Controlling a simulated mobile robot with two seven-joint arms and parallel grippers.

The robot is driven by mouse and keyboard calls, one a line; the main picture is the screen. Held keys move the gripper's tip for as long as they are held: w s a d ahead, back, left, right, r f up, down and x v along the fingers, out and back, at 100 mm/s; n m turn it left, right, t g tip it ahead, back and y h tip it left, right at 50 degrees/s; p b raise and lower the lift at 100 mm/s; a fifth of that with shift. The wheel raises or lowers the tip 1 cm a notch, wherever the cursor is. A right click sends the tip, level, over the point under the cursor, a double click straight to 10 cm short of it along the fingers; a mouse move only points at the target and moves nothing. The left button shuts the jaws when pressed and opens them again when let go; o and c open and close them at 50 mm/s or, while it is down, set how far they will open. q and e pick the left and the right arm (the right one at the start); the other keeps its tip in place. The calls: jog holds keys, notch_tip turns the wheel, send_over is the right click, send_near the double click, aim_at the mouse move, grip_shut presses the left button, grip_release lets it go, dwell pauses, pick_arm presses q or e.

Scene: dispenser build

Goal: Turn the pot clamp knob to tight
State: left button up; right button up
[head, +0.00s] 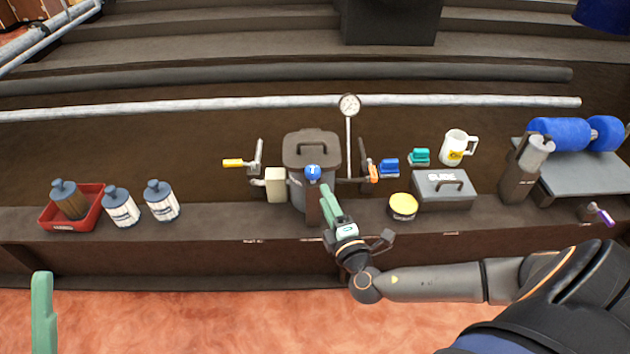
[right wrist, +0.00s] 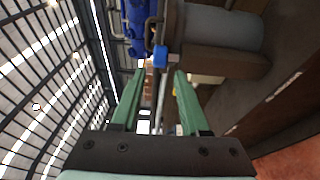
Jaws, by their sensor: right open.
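The dark grey pot (head: 297,148) stands upright at the middle of the shelf, its handled lid on. The blue clamp knob (head: 313,172), with a white mark, sits at the pot's front. My right gripper (head: 325,193) is just in front of and below the knob. In the right wrist view its green fingers (right wrist: 159,73) are apart and empty, with the blue knob (right wrist: 160,56) beyond their tips, seemingly in line with the gap. I cannot tell whether a finger touches it. One green finger of my left gripper (head: 42,312) shows at lower left; its opening is hidden.
Yellow-handled (head: 233,163) and orange-handled (head: 374,174) levers flank the pot. A gauge (head: 349,105) stands behind it. A yellow-topped tin (head: 403,206), grey box (head: 443,203) and mug (head: 455,149) are to the right. White bottles (head: 121,208) and a red tray (head: 88,224) are left.

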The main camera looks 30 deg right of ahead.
aim_at(315, 178)
jog(key=b+x, duration=0.2)
jog(key=x, duration=0.6)
jog(key=shift+w+d, duration=0.1)
jog(key=shift+w, duration=0.15)
jog(key=shift+c, duration=0.4)
grip_shut()
